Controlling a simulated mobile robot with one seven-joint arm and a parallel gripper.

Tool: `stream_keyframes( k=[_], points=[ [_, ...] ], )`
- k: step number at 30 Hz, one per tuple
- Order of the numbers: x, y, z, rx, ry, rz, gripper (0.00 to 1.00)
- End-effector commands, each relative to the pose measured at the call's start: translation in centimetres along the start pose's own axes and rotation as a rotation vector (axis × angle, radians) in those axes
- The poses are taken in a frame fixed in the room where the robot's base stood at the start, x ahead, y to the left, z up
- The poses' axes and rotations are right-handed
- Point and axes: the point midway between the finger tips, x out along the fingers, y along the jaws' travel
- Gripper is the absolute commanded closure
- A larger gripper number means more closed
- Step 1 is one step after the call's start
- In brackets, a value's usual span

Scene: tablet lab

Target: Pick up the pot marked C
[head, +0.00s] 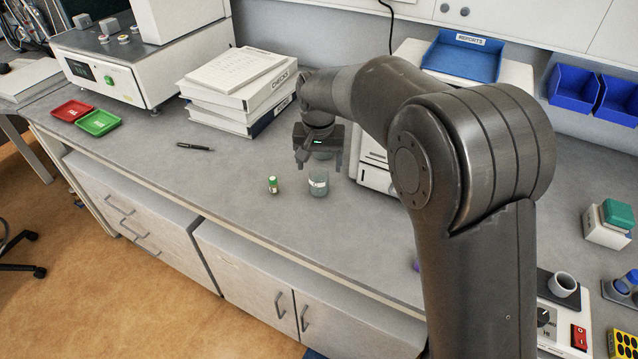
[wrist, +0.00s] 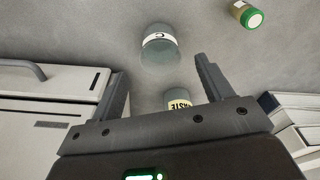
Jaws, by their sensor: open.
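The pot marked C (wrist: 159,52) is a small grey-blue translucent pot with a white label band. It stands on the grey bench just beyond my fingertips in the wrist view. In the head view the pot (head: 319,184) stands below and slightly in front of my gripper (head: 319,166), its label too small to read. My gripper (wrist: 160,78) is open and empty, its fingers pointing toward the pot but apart from it.
Stacked binders (head: 235,100) and a pen (head: 195,147) lie further left. A white machine (head: 373,175) stands close right.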

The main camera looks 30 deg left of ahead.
Motion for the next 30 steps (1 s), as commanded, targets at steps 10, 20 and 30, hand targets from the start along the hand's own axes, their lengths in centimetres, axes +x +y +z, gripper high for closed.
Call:
stream_keyframes(
  k=[10, 20, 30],
  points=[
    [2.8, 0.0, 0.1, 0.000, -0.001, 0.001, 0.27],
    [6.5, -0.1, 0.2, 0.002, 0.001, -0.001, 0.27],
    [6.5, -0.1, 0.2, 0.001, 0.001, -0.001, 0.43]
  ],
)
